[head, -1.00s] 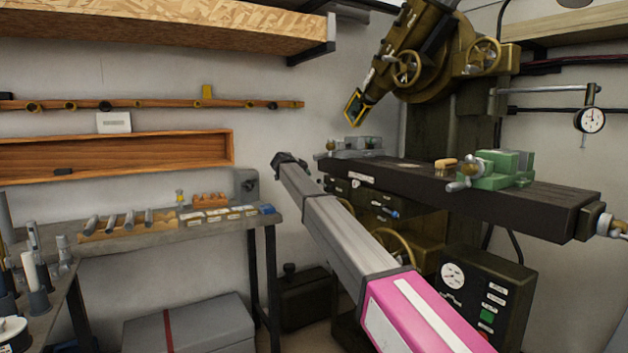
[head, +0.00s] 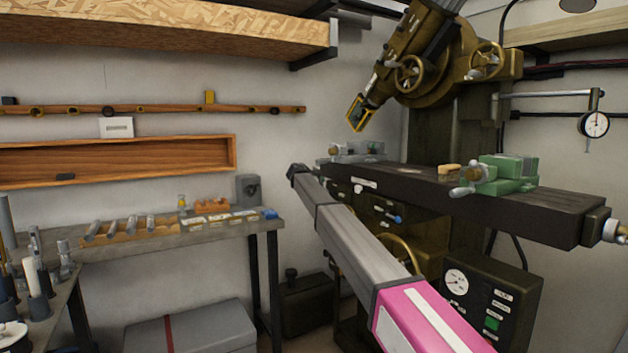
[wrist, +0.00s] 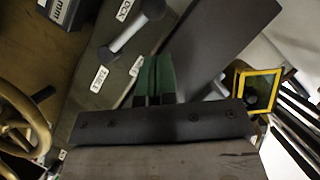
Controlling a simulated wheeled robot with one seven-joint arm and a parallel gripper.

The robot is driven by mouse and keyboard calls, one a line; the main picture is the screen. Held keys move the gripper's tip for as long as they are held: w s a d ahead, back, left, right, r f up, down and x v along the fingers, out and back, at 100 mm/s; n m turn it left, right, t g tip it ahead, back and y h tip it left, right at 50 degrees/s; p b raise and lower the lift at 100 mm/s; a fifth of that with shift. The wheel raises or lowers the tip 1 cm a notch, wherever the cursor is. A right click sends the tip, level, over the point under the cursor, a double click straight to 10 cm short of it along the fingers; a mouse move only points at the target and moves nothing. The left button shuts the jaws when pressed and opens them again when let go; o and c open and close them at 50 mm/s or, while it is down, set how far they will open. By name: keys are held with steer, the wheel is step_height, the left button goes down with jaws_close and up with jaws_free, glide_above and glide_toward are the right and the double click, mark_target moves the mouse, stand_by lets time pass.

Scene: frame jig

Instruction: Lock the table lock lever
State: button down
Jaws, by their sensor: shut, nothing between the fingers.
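The grey lever (wrist: 130,36) shows in the wrist view, slanting across a dark panel face, with a rounded end at each side. A white label reading roughly "LOCK" (wrist: 124,10) sits near its upper end, and a second small label (wrist: 100,78) lies below its lower end. My gripper (wrist: 155,60) is shut and empty, its green fingers close together just below and right of the lever, apart from it in the picture. In the head view my gripper (head: 297,175) is the dark arm end left of the machine table; its fingers are too small to read there.
The dark machine table (head: 560,212) carries a green vise (head: 505,175). A brass handwheel (wrist: 20,118) stands left in the wrist view. A yellow-framed part (wrist: 257,90) is at the right. A workbench (head: 165,240) with tools stands left of my arm.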

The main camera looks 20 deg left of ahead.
steer(key=shift+w+a+f, duration=0.3)
steer(key=shift+w+f, duration=0.2)
steer(key=shift+f, duration=0.05)
steer(key=shift+w+a+f, duration=0.3)
steer(key=shift+w+f, duration=0.2)
steer(key=shift+f, duration=0.05)
steer(key=shift+w+a+f+n, duration=0.15)
steer(key=shift+a+f+n, duration=0.05)
steer(key=shift+f, duration=0.25)
steer(key=shift+w+a+f+n, duration=0.15)
steer(key=shift+f+n, duration=0.05)
steer(key=shift+f, duration=0.2)
steer(key=shift+d+r, duration=0.1)
steer(key=shift+r, duration=0.05)
